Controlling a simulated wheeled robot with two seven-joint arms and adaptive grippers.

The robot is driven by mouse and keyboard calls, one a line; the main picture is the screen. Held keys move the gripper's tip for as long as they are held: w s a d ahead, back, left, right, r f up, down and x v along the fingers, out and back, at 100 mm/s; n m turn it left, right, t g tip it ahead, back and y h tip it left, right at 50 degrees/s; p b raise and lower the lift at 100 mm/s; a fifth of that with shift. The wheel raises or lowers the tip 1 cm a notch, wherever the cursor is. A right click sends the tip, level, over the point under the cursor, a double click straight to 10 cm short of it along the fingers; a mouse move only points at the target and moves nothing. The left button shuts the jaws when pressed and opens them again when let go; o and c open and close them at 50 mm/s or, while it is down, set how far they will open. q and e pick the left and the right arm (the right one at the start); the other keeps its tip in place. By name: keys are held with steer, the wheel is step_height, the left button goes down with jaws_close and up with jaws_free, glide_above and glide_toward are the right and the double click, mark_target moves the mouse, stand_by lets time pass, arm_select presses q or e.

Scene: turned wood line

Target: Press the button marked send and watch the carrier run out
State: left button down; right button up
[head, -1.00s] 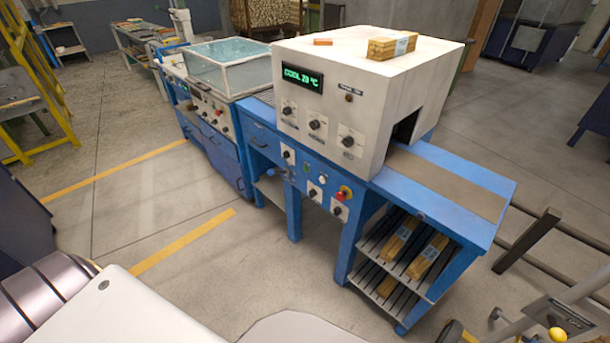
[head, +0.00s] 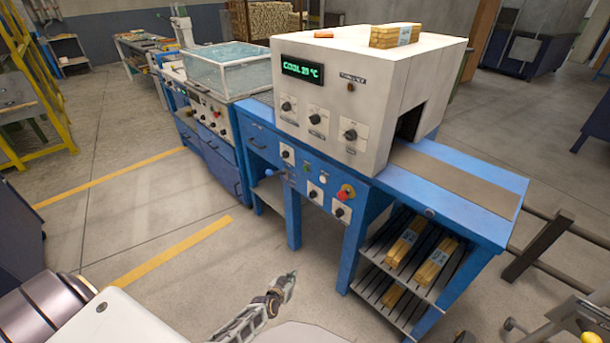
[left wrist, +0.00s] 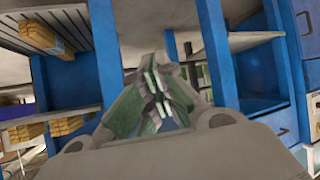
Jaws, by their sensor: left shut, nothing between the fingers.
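The blue conveyor bench (head: 375,200) carries a white oven-like housing (head: 420,75) with a green lit display (head: 302,70) reading COOL. The labels are too small to read, so I cannot tell which is marked send. I cannot make out a carrier. My left gripper (head: 290,277) is shut and empty, low in front of the bench and apart from the panel; its fingertips (left wrist: 155,85) show in the left wrist view. My right gripper is not in view.
Yellow wood bundles (head: 403,245) lie on the slatted shelves under the bench's right end, and another (head: 396,34) lies on the housing. A clear-lidded box (head: 215,65) stands left. Dark rails (head: 540,245) are at the right. The floor in front is clear.

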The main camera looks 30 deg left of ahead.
mark_target(306, 169)
arm_select(q)
steer(key=w+a+r+n+t+y+b, duration=0.1)
steer(key=w+a+r+n+t+b, duration=0.2)
steer(key=w+r, duration=0.45)
steer(key=w+a+r+t+y+b, duration=0.2)
steer(key=w+a+r+t+b, duration=0.15)
steer(key=w+r+b, duration=0.45)
steer(key=w+a+r+n+t+y+b, duration=0.1)
steer(key=a+r+n+y+b, duration=0.1)
steer(key=r, duration=0.7)
steer(key=a+r+n+y+b, duration=0.3)
steer(key=a+r+n+b, duration=0.1)
steer(key=r, duration=0.5)
steer(key=shift+w+a+t+b, duration=0.3)
steer(key=shift+w+t+b, duration=0.1)
steer(key=shift+b, duration=0.25)
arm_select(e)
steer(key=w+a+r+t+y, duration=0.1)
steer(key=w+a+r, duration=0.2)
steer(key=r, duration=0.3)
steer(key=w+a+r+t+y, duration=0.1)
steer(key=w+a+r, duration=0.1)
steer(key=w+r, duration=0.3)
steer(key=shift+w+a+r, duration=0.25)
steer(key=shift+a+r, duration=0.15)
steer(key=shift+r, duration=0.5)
arm_select(q)
steer(key=shift+r, duration=0.1)
